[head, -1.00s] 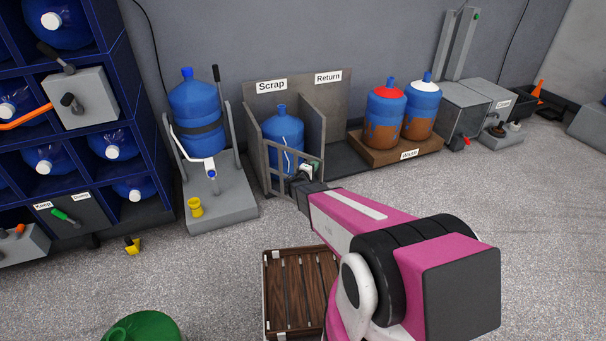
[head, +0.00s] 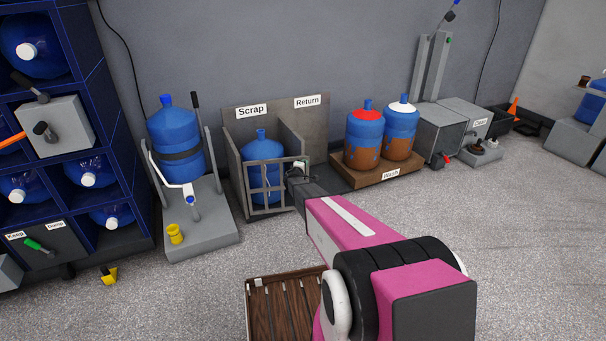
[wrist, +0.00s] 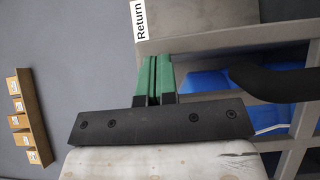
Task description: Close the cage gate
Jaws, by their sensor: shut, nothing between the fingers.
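The cage gate (head: 267,187) is a grey barred frame across the front of the Scrap bay, with a blue bottle (head: 262,148) behind its bars. In the head view the gate stands across the bay mouth, close to the divider wall; whether it is latched I cannot tell. My gripper (head: 297,168) is at the gate's right edge. In the wrist view its green fingers (wrist: 154,76) are shut together with nothing between them, beside the grey gate frame (wrist: 295,150). A dark bar crosses in front of blue there. Exact contact is hidden.
The Return bay right of the divider is empty. A brown Wash pallet (head: 385,175) with two bottles stands to its right. A grey bottle stand (head: 200,225) is to the left. A slatted wooden crate (head: 285,305) sits below my arm. Open floor lies to the right.

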